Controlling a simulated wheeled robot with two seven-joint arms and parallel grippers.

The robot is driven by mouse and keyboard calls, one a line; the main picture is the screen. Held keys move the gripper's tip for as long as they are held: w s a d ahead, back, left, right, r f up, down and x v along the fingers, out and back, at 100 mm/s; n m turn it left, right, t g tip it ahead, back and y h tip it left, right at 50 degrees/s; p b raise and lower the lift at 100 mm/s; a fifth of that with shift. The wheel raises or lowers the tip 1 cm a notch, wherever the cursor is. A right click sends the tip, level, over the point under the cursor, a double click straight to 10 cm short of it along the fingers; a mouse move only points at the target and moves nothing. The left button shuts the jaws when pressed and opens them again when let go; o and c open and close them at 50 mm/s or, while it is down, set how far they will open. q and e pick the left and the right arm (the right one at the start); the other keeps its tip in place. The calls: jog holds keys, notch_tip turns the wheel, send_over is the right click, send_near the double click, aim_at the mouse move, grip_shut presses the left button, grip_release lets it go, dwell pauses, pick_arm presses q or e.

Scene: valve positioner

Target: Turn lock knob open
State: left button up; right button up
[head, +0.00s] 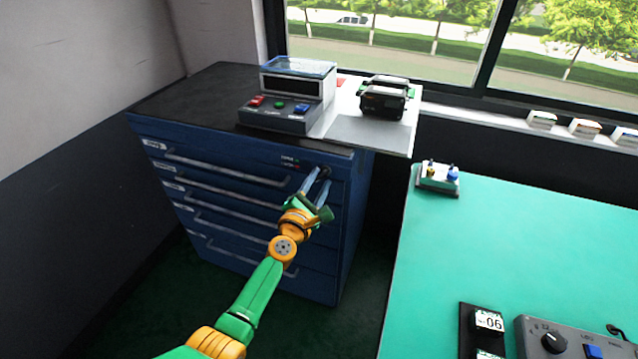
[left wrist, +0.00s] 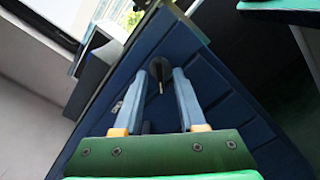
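The dark lock knob (head: 326,171) sits at the upper right of the blue drawer cabinet's (head: 190,185) front, beside a small label with green and red marks (head: 289,161). In the left wrist view the knob (left wrist: 157,68) shows as a dark round piece with a thin, light-coloured part pointing down. My left gripper (head: 320,177) is at the cabinet front, by the knob. Its two blue-grey fingers are apart, and in the wrist view the knob appears between their tips. I cannot tell whether either finger touches it. My right gripper is out of view.
Several long drawer handles (head: 226,168) stand out on the cabinet front, left of my gripper. A control box (head: 290,95) and a black device (head: 384,100) stand on top. A green table (head: 520,230) is at the right, with a gap between it and the cabinet.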

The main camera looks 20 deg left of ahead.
pick_arm(q)
jog(key=shift+s+r, duration=0.1)
grip_shut()
jog(key=shift+m, duration=0.4)
jog(key=m, duration=0.8)
jog(key=shift+r, duration=0.1)
jog(key=m, duration=0.4)
jog(key=shift+m+p, duration=0.35)
jog(key=shift+m, duration=0.05)
jog(key=shift+r+m, duration=0.1)
jog(key=shift+m, duration=2.2)
